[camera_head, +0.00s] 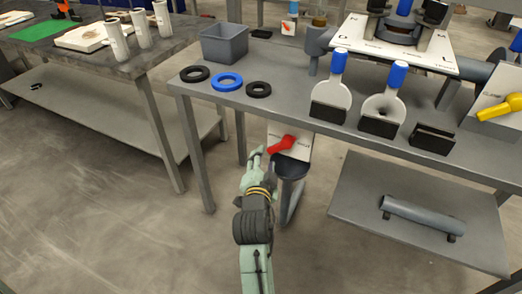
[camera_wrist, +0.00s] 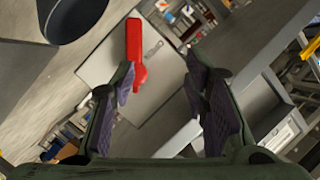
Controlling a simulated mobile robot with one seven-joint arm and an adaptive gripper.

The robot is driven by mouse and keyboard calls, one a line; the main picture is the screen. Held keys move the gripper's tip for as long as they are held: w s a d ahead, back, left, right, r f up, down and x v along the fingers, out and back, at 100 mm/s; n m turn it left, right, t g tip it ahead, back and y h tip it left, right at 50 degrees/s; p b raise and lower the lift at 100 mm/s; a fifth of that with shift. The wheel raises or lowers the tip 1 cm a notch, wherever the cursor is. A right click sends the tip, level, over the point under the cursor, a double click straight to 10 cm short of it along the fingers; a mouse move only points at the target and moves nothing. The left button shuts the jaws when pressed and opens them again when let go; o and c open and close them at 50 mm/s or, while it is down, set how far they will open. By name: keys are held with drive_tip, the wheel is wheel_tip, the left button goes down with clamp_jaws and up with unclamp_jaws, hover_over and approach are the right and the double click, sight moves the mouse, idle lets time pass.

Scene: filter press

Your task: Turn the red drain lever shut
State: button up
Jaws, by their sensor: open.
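The red drain lever (camera_head: 281,145) is on a white plate (camera_head: 302,150) below the front edge of the grey table, above a dark round funnel-like part (camera_head: 291,168). In the head view it slants down to the left. In the wrist view the red lever (camera_wrist: 134,45) stands upright in the picture, its rounded end (camera_wrist: 139,76) lowest, against the white plate (camera_wrist: 105,60). My gripper (camera_head: 256,154) is just left of the lever in the head view. In the wrist view my gripper (camera_wrist: 162,95) has its fingers apart, with nothing between them. The lever appears beyond the fingertips, nearer the left finger.
The table (camera_head: 262,100) above carries a grey bin (camera_head: 224,43), black rings and a blue ring (camera_head: 227,81), and blue-handled plates (camera_head: 331,95). A table leg (camera_head: 195,150) stands to the left. A lower shelf (camera_head: 360,190) with a grey cylinder (camera_head: 423,214) is to the right.

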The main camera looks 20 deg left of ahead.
sight(274, 151)
drive_tip(key=shift+m+g+h, duration=0.3)
drive_tip(key=shift+m+h, duration=0.1)
drive_tip(key=shift+h, duration=0.1)
drive_tip(key=w+f, duration=0.1)
drive_tip(key=w, duration=0.2)
drive_tip(key=w+f+p, duration=0.1)
drive_tip(key=w+f, duration=0.1)
drive_tip(key=w, duration=0.1)
drive_tip(key=w+a+f, duration=0.1)
drive_tip(key=w+f, duration=0.1)
drive_tip(key=w, duration=0.1)
drive_tip(key=shift+w+f+p, duration=0.25)
drive_tip(key=shift+w+p, duration=0.1)
drive_tip(key=shift+w, duration=0.05)
drive_tip(key=shift+c, duration=0.6)
clamp_jaws()
